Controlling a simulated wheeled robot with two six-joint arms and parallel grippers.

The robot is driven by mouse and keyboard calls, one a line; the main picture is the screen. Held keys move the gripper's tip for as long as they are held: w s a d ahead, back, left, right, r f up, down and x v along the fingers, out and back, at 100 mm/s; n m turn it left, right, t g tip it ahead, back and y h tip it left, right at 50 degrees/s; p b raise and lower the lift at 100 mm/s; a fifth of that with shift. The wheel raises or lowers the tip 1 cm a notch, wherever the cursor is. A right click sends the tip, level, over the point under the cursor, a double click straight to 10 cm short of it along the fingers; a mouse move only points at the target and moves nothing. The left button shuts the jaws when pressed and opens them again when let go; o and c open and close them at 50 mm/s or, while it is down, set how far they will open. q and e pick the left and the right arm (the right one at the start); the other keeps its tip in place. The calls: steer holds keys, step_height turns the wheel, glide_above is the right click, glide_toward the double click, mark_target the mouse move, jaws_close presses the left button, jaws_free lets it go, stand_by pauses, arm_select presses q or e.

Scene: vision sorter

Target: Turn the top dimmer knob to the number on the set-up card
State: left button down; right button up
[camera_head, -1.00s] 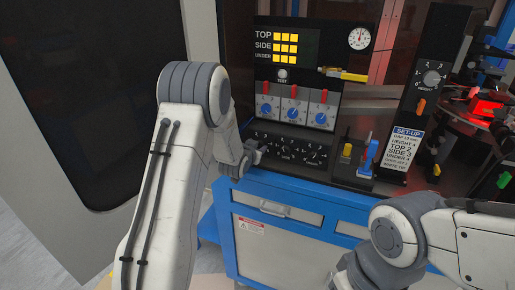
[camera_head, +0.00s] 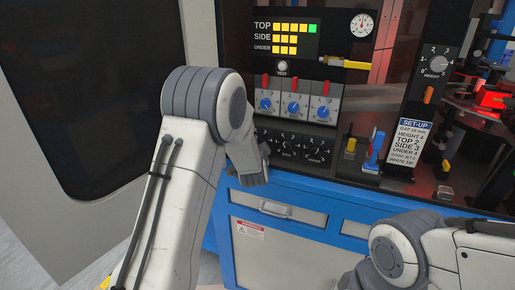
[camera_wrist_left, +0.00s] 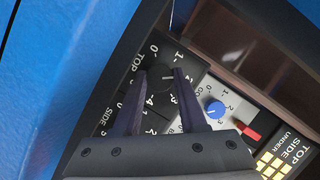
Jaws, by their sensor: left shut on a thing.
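In the left wrist view my left gripper (camera_wrist_left: 159,77) is shut on the black top dimmer knob (camera_wrist_left: 156,86), one finger on each side. The dial is marked TOP; 0, 1 and 4 show, while the right finger covers part of the scale. A white mark on the knob points right toward that finger. In the head view my left gripper (camera_head: 262,165) is at the left end of the black dial strip, its fingertips hidden. The set-up card (camera_head: 410,148) reads TOP 2, SIDE 3, UNDER 4. My right gripper is out of view.
The display (camera_head: 302,40) shows a TOP row of several yellow squares ending in green, above SIDE and UNDER rows. Blue knobs with red levers (camera_head: 294,100) sit above the dials. A blue-handled lever (camera_head: 374,150) stands to the right. A blue cabinet (camera_head: 330,212) is below.

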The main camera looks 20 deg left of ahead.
arm_select(q)
steer(key=shift+f+m+y, duration=0.1)
steer(key=shift+m+y, duration=0.2)
steer(key=shift+m, duration=0.3)
steer(key=shift+d, duration=0.1)
steer(key=shift+c, duration=2.3)
jaws_free()
steer(key=shift+s+b, duration=0.1)
steer(key=shift+b, duration=0.2)
steer(key=b+v, duration=0.1)
steer(key=v, duration=0.9)
steer(key=shift+s, duration=0.15)
steer(key=shift+f, duration=0.15)
